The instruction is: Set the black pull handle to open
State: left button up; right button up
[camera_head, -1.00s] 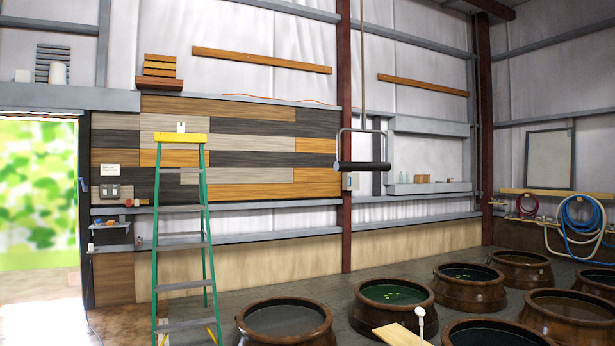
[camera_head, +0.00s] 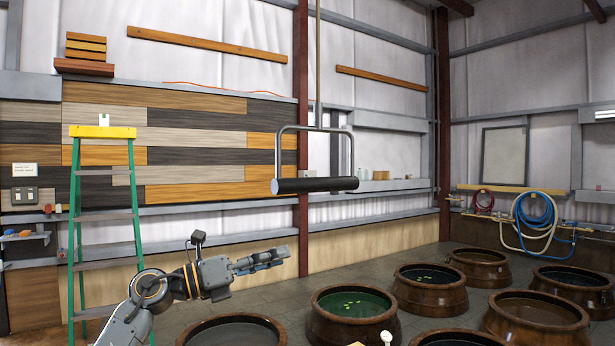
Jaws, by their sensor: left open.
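The black pull handle (camera_head: 315,185) is a thick dark bar across the bottom of a grey metal loop. It hangs from a thin vertical rod in the middle of the head view. My left gripper (camera_head: 283,254) is below the bar and a little to its left, apart from it. It points to the right, and its jaws are open with nothing seen between them. My right gripper is not in view.
A green ladder with a yellow top (camera_head: 103,132) stands at the left. Coiled hoses (camera_head: 535,222) hang on the right wall. The space around the hanging handle looks free.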

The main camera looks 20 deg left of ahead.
aim_at(306, 186)
pick_arm(q)
jog(key=s+a+r+m+y+p, duration=0.1)
jog(key=s+r+m+y, duration=0.15)
jog(key=s+r, duration=0.35)
jog(key=s+a+r+m+y, duration=0.1)
jog(key=s+r+m, duration=0.25)
jog(key=r, duration=0.45)
jog(key=shift+t, duration=0.3)
jog(key=p+x, duration=0.1)
jog(key=x, duration=0.3)
jog(key=p+x, duration=0.2)
jog(key=x, duration=0.2)
jog(key=p+x, duration=0.2)
jog(key=x, duration=0.2)
jog(key=shift+d+r, duration=0.25)
jog(key=shift+p+x, duration=0.45)
jog(key=shift+x, duration=0.35)
jog(key=shift+a+f, duration=0.1)
jog(key=shift+f, duration=0.05)
jog(key=shift+c, duration=0.2)
grip_shut()
